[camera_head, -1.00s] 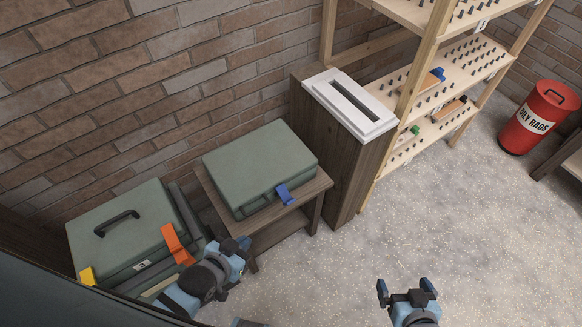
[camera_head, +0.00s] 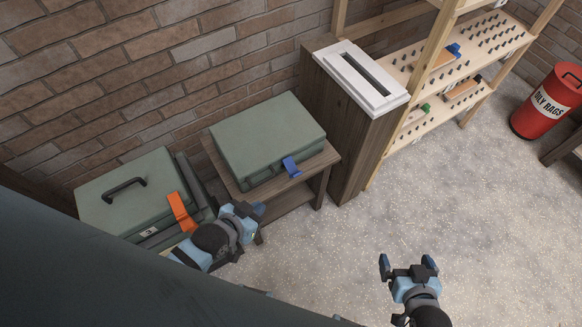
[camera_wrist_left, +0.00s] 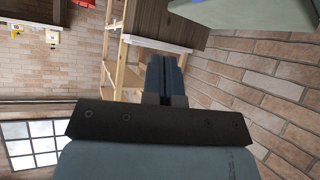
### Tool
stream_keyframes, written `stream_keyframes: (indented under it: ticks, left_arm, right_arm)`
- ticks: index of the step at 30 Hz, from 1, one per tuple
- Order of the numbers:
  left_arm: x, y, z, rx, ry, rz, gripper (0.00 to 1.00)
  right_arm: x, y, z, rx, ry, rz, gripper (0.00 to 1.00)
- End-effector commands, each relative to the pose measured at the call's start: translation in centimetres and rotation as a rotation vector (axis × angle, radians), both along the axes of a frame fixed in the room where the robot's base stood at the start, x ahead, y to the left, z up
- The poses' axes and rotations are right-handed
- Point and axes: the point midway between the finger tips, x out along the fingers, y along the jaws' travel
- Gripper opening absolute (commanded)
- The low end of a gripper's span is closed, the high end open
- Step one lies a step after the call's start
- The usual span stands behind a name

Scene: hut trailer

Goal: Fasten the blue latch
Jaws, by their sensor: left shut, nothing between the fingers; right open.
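The blue latch (camera_head: 291,167) hangs at the front of a grey-green case (camera_head: 268,140) that sits on a small wooden table (camera_head: 319,165). The latch sticks out from the case front, so it looks unfastened. My left gripper (camera_head: 252,212) is in front of the table's left end, below and left of the latch and apart from it. Its fingers are shut and empty; they also show in the left wrist view (camera_wrist_left: 165,75). My right gripper (camera_head: 408,266) is open and empty over the floor, right of the table.
Another grey-green case (camera_head: 130,195) with an orange latch (camera_head: 181,212) stands at the left. A dark wooden cabinet with a white slotted top (camera_head: 361,78) stands right of the table. A peg shelf (camera_head: 470,60) and a red rag bin (camera_head: 548,102) are further right. The floor in front is clear.

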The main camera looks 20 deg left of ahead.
Motion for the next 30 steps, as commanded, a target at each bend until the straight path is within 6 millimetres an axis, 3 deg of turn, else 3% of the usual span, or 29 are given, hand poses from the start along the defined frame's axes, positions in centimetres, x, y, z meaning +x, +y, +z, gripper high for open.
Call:
stream_keyframes:
  ticks: [7, 14, 20, 30]
  left_arm:
    - [6.6, -3.3, -3.3, -0.052, 0.1, -0.172, 0.0]
    - [11.8, -4.4, -5.3, -0.041, 0.233, -0.341, 0.0]
    - [16.0, -3.0, -6.1, 0.006, 0.362, -0.462, 0.0]
    - [22.2, 2.9, -4.8, 0.087, 0.577, -0.578, 0.0]
  right_arm:
    - [0.0, 0.1, -2.9, 0.005, 0.008, -0.001, 1.0]
    - [0.2, 0.3, -4.9, 0.013, 0.007, -0.001, 1.0]
    - [0.1, 0.5, -6.9, 0.016, 0.013, 0.0, 1.0]
    - [0.2, 0.6, -9.8, 0.021, 0.024, -0.001, 1.0]
